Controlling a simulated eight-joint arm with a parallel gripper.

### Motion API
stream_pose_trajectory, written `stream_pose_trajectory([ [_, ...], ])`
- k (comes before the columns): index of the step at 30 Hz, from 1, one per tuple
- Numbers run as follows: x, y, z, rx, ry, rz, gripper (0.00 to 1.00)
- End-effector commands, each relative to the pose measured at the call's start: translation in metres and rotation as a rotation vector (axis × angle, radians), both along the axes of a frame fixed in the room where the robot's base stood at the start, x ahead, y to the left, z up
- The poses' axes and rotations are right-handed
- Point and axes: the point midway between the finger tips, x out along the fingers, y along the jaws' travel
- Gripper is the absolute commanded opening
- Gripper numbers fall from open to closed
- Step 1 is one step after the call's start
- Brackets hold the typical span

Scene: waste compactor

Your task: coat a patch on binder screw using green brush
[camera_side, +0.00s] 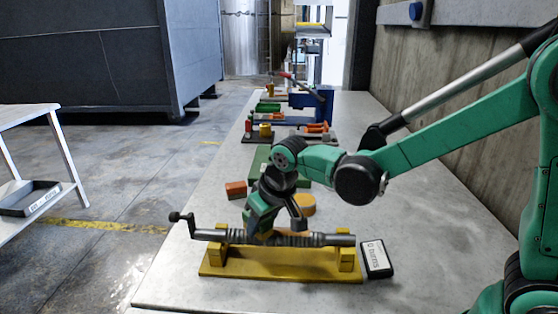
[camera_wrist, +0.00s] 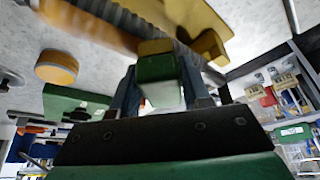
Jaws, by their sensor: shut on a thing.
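The binder screw (camera_side: 315,239), a grey threaded bar with a crank at its left end, lies across a yellow stand (camera_side: 280,264). In the wrist view the screw (camera_wrist: 92,22) runs along the top, and part of the yellow stand (camera_wrist: 212,45) shows to its right. My gripper (camera_side: 266,222) is over the left-middle part of the screw. In the wrist view my gripper (camera_wrist: 160,88) is shut on the green brush (camera_wrist: 158,70). The brush's tan tip (camera_wrist: 155,47) points toward the screw, at or very near it; I cannot tell whether they touch. Any coating is not discernible.
A small black-and-white labelled box (camera_side: 377,258) stands right of the stand. An orange block (camera_side: 236,190) and a yellow-orange round piece (camera_side: 304,203) lie behind. Clamps and tools (camera_side: 290,115) fill the far bench. The bench's front right is clear.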

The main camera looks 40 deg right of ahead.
Motion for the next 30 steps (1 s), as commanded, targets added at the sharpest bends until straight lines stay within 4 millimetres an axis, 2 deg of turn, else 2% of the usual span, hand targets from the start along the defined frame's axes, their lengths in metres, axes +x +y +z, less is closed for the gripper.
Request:
stream_pose_trajectory([
  [11,0.023,0.024,0.002,0.001,0.0,0.001,0.0],
  [14,0.021,0.022,0.021,0.0,0.0,0.0,0.0],
  [30,0.022,0.022,0.068,0.0,0.0,0.0,0.0],
])
